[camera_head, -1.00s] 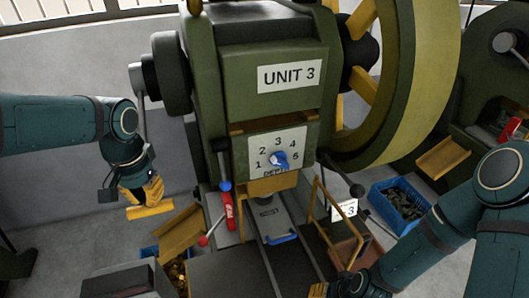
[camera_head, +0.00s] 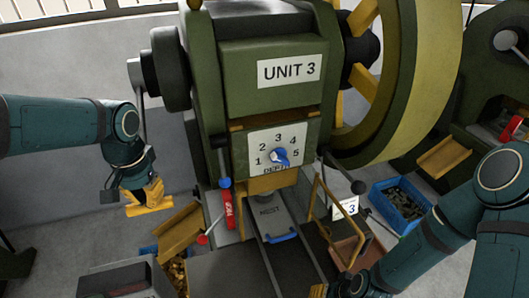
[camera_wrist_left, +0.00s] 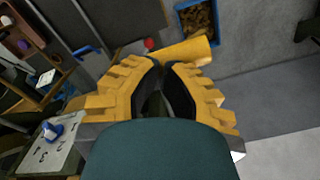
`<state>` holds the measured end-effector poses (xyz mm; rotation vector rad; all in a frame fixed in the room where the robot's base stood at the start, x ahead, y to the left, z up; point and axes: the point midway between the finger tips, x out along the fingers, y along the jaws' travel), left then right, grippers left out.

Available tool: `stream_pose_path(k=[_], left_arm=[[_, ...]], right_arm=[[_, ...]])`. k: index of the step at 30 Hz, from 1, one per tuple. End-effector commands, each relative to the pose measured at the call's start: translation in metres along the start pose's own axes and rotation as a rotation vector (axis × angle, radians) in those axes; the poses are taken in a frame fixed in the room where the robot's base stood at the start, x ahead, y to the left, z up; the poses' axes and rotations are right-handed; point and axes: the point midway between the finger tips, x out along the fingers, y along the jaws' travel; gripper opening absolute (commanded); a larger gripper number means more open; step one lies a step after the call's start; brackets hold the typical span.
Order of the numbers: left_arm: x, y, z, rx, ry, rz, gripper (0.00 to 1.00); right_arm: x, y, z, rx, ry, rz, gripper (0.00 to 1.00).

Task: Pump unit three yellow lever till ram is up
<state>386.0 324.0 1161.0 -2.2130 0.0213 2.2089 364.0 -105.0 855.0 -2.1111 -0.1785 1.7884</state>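The press marked UNIT 3 (camera_head: 288,71) fills the middle of the head view. A thin rod hangs from the grey hub at its left. The yellow lever grip (camera_head: 143,209) lies crosswise at my left gripper (camera_head: 150,196); in the wrist view a yellow bar, seemingly this grip (camera_wrist_left: 188,52), shows just past the fingertips (camera_wrist_left: 162,64). These fingertips are close together, but whether they hold the grip is unclear. My right gripper (camera_head: 338,288) is low, cut by the bottom edge, with its fingers mostly hidden. The ram's height is hard to tell.
A yellow chute (camera_head: 178,232) and a bin of copper coils (camera_wrist_left: 199,18) lie below and beside my left gripper. A red-knobbed lever (camera_head: 203,240) stands close to the press. A blue bin (camera_head: 400,204) is at the right, and a big flywheel (camera_head: 430,90) flanks the press.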

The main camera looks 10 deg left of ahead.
Motion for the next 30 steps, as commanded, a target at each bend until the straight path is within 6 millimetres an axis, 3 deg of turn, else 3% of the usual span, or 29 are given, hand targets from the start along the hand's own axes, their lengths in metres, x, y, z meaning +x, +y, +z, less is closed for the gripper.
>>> stream_pose_path(k=[10,23,30], left_arm=[[0.040,-0.007,-0.014,0.000,-0.002,0.002,0.00],[0.045,-0.009,-0.017,0.000,-0.002,0.002,0.00],[0.066,-0.015,-0.028,0.000,-0.002,0.002,0.00]], right_arm=[[0.024,0.009,0.003,0.000,0.000,0.000,0.47],[0.026,0.010,0.004,0.000,0.000,0.000,0.47],[0.038,0.015,0.005,0.000,0.000,0.000,0.47]])
